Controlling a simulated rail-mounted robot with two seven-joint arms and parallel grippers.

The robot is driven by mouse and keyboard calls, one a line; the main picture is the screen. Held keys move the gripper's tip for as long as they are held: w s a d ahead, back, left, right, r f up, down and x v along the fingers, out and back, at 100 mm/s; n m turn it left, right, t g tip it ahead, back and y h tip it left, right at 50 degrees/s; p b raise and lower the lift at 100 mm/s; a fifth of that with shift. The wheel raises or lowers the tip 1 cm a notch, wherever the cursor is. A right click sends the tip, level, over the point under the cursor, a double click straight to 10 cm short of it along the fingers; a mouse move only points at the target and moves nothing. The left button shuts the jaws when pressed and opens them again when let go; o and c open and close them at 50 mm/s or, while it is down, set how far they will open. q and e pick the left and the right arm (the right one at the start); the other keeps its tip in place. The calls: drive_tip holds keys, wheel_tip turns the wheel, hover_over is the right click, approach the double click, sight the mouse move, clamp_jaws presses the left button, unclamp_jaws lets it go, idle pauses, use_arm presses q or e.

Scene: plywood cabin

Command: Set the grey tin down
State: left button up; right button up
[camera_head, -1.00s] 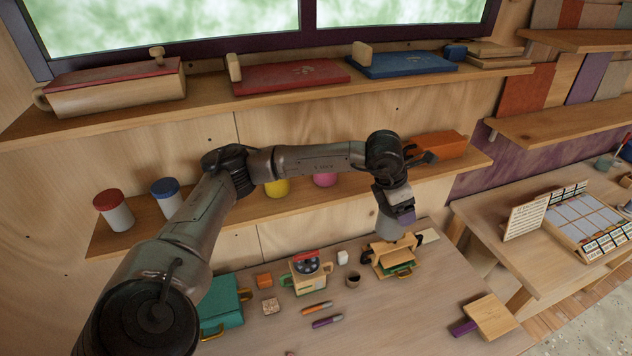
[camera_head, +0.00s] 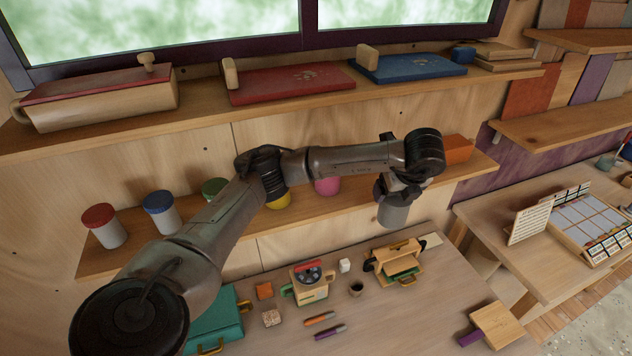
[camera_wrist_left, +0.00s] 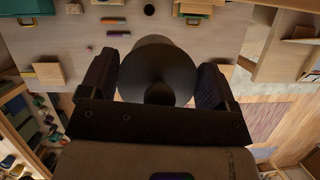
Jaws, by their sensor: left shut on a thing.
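The grey tin (camera_head: 394,213) is in my left gripper (camera_head: 388,190), upright or nearly so, in front of the lower shelf's edge and above the workbench. In the left wrist view the dark round tin (camera_wrist_left: 172,55) fills the space between the two fingers of my left gripper (camera_wrist_left: 157,82). The fingers are shut on it. The lower shelf (camera_head: 345,217) carries lidded tins: red (camera_head: 103,226), blue (camera_head: 160,213), green (camera_head: 213,188), yellow (camera_head: 279,200) and pink (camera_head: 327,186). My arm partly covers some of them. My right gripper is not in view.
An orange box (camera_head: 458,149) stands on the shelf's right end, behind my wrist. The shelf looks bare right of the pink tin, partly hidden by my arm. The workbench (camera_head: 400,325) below holds a wooden toy (camera_head: 395,262), a small cup (camera_head: 356,288) and a teal case (camera_head: 215,333).

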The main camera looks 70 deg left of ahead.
use_arm(q)
drive_tip(key=a+p, duration=0.2)
drive_tip(key=a, duration=0.4)
drive_tip(key=w+a+p, duration=0.1)
drive_tip(key=a+p, duration=0.1)
drive_tip(key=a, duration=0.4)
drive_tip(key=a+f+p, duration=0.1)
drive_tip(key=a+p, duration=0.2)
drive_tip(key=a, duration=0.3)
drive_tip(key=shift+w+a+f, duration=0.1)
drive_tip(key=shift+w+a, duration=0.05)
drive_tip(key=shift+w, duration=0.15)
drive_tip(key=shift+f, duration=0.25)
